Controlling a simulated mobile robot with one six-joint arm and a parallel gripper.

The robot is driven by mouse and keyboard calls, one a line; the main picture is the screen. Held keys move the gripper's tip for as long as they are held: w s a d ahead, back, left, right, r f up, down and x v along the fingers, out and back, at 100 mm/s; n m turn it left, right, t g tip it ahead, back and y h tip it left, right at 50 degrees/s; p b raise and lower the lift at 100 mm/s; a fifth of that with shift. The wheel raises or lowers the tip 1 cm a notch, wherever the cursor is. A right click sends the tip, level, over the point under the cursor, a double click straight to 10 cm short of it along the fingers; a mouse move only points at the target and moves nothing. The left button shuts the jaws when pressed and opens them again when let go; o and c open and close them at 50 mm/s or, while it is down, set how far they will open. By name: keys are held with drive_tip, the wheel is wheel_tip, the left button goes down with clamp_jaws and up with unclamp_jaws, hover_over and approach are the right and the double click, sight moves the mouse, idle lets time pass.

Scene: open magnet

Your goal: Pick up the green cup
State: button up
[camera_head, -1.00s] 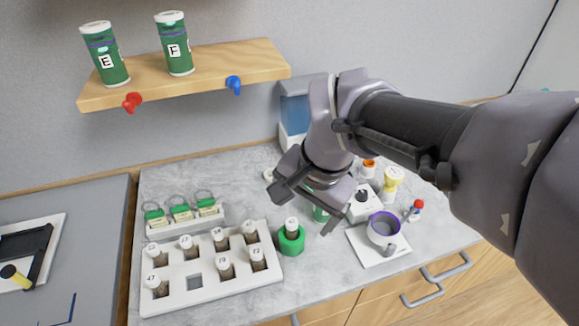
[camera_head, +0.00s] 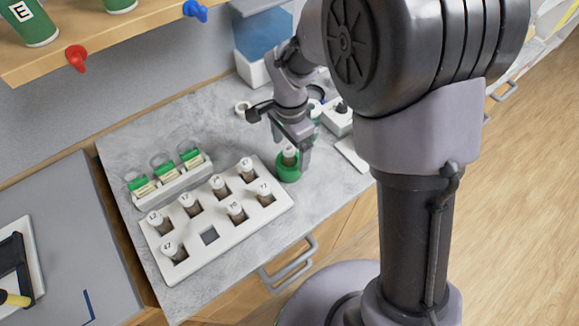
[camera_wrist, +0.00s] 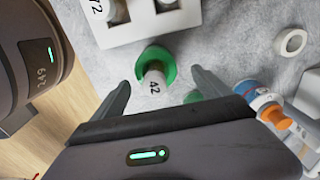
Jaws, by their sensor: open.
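The green cup (camera_head: 287,174) stands on the grey counter at the right end of the white rack, with a white-capped vial in it. In the wrist view the green cup (camera_wrist: 158,57) is a green ring around the vial marked 42 (camera_wrist: 154,86). My gripper (camera_head: 291,152) is open and points down over the cup. In the wrist view my gripper's (camera_wrist: 160,82) two fingers lie left and right of the vial with gaps on both sides. Whether the fingertips reach the cup's height I cannot tell.
A white rack (camera_head: 216,244) with several vials and an empty square slot is left of the cup. Another green object (camera_wrist: 194,97) is partly hidden by my gripper. A white ring (camera_wrist: 290,43) and an orange-capped bottle (camera_wrist: 272,116) stand to the right. A shelf (camera_head: 84,62) is above.

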sight(289, 161)
drive_tip(key=f, duration=0.2)
drive_tip(key=s+f+b, duration=0.1)
drive_tip(key=f, duration=0.1)
drive_tip(key=shift+a, duration=0.15)
drive_tip(key=shift+w+f+b, duration=0.1)
drive_tip(key=shift+f+b, duration=0.2)
drive_tip(key=shift+f, duration=0.05)
drive_tip(key=shift+r, duration=0.1)
drive_tip(key=c, duration=1.7)
drive_tip(key=shift+o, duration=0.2)
